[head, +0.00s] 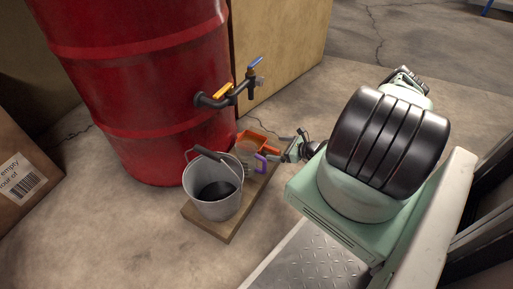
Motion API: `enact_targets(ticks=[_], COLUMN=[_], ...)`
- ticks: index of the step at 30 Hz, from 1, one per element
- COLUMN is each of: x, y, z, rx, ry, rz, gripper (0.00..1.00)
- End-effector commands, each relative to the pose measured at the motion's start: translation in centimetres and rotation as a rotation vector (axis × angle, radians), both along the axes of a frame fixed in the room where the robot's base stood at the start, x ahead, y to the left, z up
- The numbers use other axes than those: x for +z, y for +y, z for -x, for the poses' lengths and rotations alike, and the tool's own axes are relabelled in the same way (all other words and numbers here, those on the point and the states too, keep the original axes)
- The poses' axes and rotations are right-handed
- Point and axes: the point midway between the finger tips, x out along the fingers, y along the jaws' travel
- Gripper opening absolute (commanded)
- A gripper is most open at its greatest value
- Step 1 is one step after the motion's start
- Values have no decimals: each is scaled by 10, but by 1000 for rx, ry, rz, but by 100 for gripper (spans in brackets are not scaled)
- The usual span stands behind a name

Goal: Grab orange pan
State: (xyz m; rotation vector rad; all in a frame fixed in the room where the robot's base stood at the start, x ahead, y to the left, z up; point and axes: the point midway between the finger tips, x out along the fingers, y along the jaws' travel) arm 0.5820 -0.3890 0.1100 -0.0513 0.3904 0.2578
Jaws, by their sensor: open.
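The orange pan (250,140) lies behind the grey metal bucket, over the wooden board, beside the foot of the red drum. Its open tray side faces up, and an orange part of it reaches right toward my gripper. My gripper (264,157) is small in view, just right of and in front of the pan, with a purple piece at its end. It is open. I cannot tell whether its fingers touch the pan or are around part of it. My arm partly hides that side.
The metal bucket (213,188), with dark contents and a black handle grip, stands on the wooden board (232,222) close left of my gripper. The red drum (145,90) has a tap (230,92) above the pan. A cardboard box (22,172) is at left.

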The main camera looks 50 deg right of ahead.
Motion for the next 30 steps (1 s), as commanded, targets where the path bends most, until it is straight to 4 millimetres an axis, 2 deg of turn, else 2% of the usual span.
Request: enact_targets(ticks=[5,12,20,25,26,30], x=[-10,-22,-20,-20,-20,-19], y=[4,12,12,12,12,12], z=[-12,-41,-45,-44,-44,-45], rx=[1,2,0,0,0,-1], ry=[0,-1,0,0,0,-1], rz=[0,1,1,1,1,1], gripper=[100,100,100,53,50,50])
